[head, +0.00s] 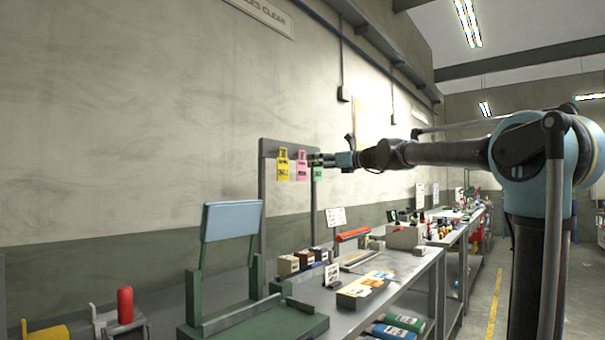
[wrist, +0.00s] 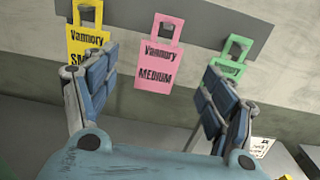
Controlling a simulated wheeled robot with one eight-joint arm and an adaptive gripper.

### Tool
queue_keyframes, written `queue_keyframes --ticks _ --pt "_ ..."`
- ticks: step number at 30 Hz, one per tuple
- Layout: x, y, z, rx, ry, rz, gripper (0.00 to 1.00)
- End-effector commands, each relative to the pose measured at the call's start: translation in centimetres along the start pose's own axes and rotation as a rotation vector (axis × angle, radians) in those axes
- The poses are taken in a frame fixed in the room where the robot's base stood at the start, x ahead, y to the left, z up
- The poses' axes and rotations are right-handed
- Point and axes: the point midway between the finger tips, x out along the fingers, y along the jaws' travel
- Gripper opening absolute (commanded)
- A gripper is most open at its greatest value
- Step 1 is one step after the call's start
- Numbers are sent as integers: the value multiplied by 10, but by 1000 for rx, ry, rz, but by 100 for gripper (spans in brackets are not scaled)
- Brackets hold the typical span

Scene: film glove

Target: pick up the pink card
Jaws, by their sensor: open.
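The pink card (wrist: 160,62), marked "Vanmory MEDIUM", hangs by its looped top from a grey rail (wrist: 208,30) on the wall side. It also shows in the head view (head: 302,167), partly beside my gripper. My gripper (wrist: 158,95) is open and empty. In the wrist view its two blue padded fingers stand left and right of the card's lower part, with the card between them in the picture. I cannot tell how far ahead of the fingertips the card is. In the head view my gripper (head: 318,160) is at the card's right, at about its height.
A yellow card (wrist: 88,45) hangs left of the pink one and a green card (wrist: 230,62) hangs right, each partly behind a finger. Below is a bench (head: 415,268) with small boxes, a green stand (head: 255,325) and a blue-grey panel (head: 231,221).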

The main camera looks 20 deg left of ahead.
Motion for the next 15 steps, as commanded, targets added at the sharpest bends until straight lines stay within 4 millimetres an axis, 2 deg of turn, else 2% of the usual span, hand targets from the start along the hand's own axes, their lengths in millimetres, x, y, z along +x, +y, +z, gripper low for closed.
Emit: queue_keyframes --ticks 4,15 --pt "20 0 0 0 0 1 77" --pt "40 -1 0 -1 0 1 77"
